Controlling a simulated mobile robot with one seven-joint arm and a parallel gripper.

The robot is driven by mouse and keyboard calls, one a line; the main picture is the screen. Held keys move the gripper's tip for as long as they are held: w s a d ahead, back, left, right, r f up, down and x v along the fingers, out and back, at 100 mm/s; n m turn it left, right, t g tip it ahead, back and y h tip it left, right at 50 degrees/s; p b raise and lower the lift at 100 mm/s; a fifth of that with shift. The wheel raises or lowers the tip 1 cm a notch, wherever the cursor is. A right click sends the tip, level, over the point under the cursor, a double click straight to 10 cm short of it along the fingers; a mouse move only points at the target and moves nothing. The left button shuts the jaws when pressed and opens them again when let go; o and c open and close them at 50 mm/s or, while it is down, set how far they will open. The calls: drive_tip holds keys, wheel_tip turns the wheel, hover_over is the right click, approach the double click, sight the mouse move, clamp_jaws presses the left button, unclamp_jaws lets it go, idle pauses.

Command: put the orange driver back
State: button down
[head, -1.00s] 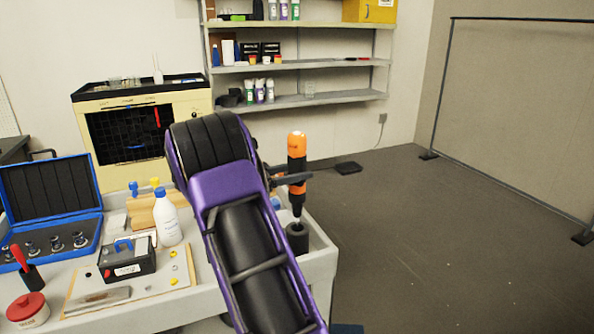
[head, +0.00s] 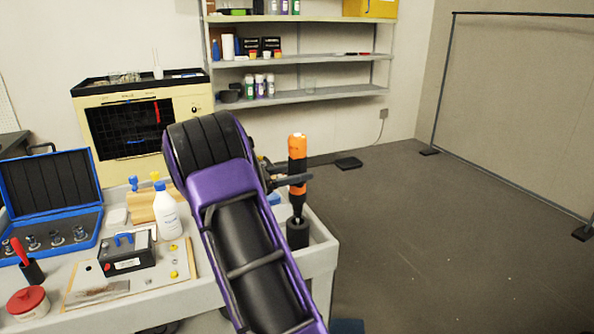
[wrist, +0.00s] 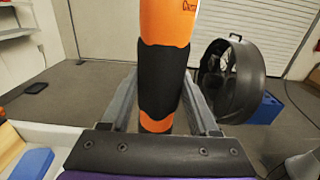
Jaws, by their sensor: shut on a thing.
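The orange driver (head: 297,148) has an orange body with black bands and stands upright at the right end of the bench. My gripper (head: 300,179) is shut on its middle; the wrist view shows the orange driver (wrist: 166,80) between the two fingers (wrist: 160,108). Its lower tip is at the mouth of a black cylindrical holder (head: 298,234) in the bench's right corner tray. Whether the tip is inside the holder or just above it, I cannot tell exactly. The holder is hidden in the wrist view.
The bench (head: 318,262) carries a white bottle (head: 167,213), a black box with a blue handle (head: 127,254), a blue open case (head: 50,190) and a red-lidded jar (head: 28,304) on the left. Open floor (head: 430,240) lies to the right. The wrist view shows a black round fan-like object (wrist: 232,78).

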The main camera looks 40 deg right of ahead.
sight(297, 195)
drive_tip(key=shift+f+b, duration=0.45)
drive_tip(key=shift+f, duration=0.9)
drive_tip(key=shift+f, duration=0.1)
drive_tip(key=shift+f+b, duration=0.35)
drive_tip(key=shift+f, duration=1.05)
drive_tip(key=shift+f, duration=0.15)
drive_tip(key=shift+f, duration=0.4)
drive_tip(key=shift+r, duration=0.1)
drive_tip(key=shift+c, duration=0.3)
unclamp_jaws()
